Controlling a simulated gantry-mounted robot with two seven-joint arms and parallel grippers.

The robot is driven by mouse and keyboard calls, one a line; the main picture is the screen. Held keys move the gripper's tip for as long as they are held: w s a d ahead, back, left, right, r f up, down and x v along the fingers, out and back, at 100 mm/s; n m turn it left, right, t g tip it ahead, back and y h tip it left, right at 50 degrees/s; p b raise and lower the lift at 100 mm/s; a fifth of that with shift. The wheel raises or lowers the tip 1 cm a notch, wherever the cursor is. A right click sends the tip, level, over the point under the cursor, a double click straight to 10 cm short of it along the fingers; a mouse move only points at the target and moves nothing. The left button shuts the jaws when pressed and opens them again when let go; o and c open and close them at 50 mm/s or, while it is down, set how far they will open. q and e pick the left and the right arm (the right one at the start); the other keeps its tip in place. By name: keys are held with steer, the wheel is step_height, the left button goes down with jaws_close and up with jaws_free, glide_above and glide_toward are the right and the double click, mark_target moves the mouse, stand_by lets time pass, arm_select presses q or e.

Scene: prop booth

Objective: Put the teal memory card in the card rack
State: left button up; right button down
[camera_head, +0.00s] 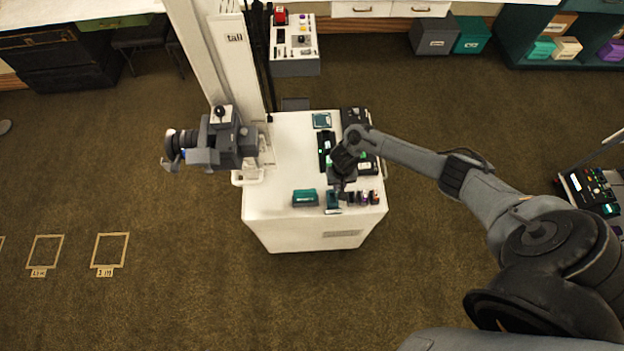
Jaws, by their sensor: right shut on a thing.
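My right gripper (341,191) points down over the front of the white cart (275,160). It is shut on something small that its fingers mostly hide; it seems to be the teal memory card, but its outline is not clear. A dark teal piece with a pale lower edge (333,203) shows right at the fingertips; I cannot tell if it is held or stands on the cart. A teal box (305,198) stands just left of it. I cannot tell for sure which item is the card rack. My left gripper is not in view.
Several small dark cylinders (364,198) stand just right of the gripper. A black strip (325,150) and a teal tray (322,120) lie farther back. A film camera (222,140) on a white column overhangs the cart's left side. The cart's left-middle top is clear.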

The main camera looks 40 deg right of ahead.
steer(key=s+d+f+m+b, duration=0.1)
steer(key=s+d+f+b, duration=0.2)
steer(key=d+f+b, duration=0.2)
steer(key=shift+s+f, duration=0.3)
steer(key=shift+f, duration=0.2)
stand_by(0.3)
steer(key=shift+f, duration=0.1)
stand_by(0.8)
steer(key=shift+f+p, duration=0.2)
steer(key=shift+p, duration=0.35)
steer(key=shift+f, duration=0.25)
stand_by(0.7)
steer(key=shift+f+b, duration=0.3)
steer(key=shift+f, duration=0.2)
